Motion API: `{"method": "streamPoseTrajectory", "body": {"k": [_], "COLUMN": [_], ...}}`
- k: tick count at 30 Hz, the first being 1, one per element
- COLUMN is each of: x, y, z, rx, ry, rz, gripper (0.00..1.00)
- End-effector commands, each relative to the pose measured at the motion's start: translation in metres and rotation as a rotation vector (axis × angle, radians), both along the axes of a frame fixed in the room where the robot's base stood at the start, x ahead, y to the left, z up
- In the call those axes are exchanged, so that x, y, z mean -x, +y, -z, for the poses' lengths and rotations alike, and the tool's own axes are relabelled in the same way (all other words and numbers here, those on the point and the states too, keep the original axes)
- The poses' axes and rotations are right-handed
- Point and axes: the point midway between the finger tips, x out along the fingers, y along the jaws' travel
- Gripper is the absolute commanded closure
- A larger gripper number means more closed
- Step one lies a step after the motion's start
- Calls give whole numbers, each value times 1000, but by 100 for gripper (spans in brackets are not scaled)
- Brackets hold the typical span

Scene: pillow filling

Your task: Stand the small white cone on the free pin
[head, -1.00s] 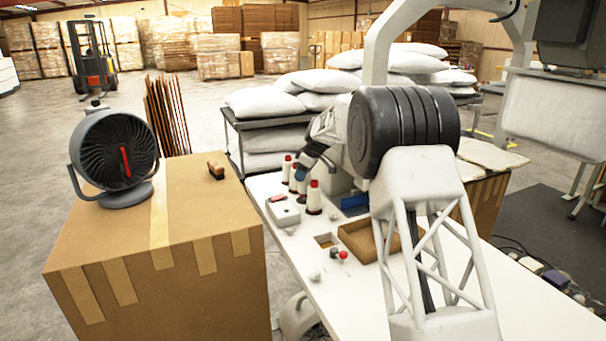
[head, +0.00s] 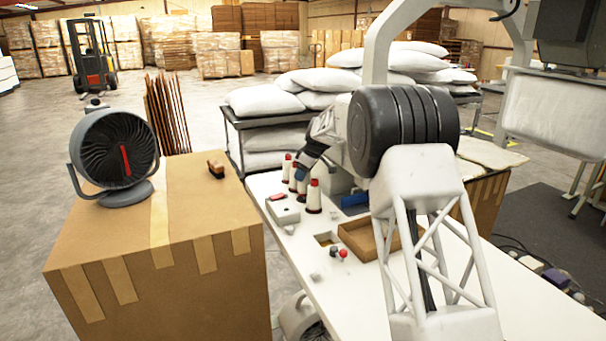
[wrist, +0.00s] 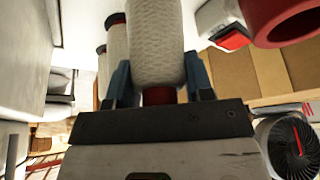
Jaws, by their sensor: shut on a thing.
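In the wrist view, my gripper (wrist: 160,82) has its two blue fingers closed around the white cone (wrist: 157,35), near its dark red end (wrist: 158,96). The cone's body extends away from the palm and its far end is out of the picture. In the head view, my gripper (head: 302,174) is low among the row of cones at the table's back left. A red-topped white cone (head: 314,197) stands just in front, and another (head: 287,165) stands behind. I cannot make out the free pin, or whether the held cone touches anything below.
A pale box with a red part (head: 283,208) lies left of the cones. A brown open tray (head: 360,240) is to the right. Small grey and red knobs (head: 343,255) are nearer on the white table (head: 345,300). A fan (head: 115,150) stands on the cardboard box (head: 200,215).

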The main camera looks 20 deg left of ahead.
Motion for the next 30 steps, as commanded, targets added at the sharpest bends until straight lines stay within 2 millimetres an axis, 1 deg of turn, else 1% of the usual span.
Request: {"method": "streamPoseTrajectory", "body": {"k": [30], "x": [0], "y": [0], "z": [15], "rx": [0], "ry": [0], "rz": [0], "gripper": [79]}}
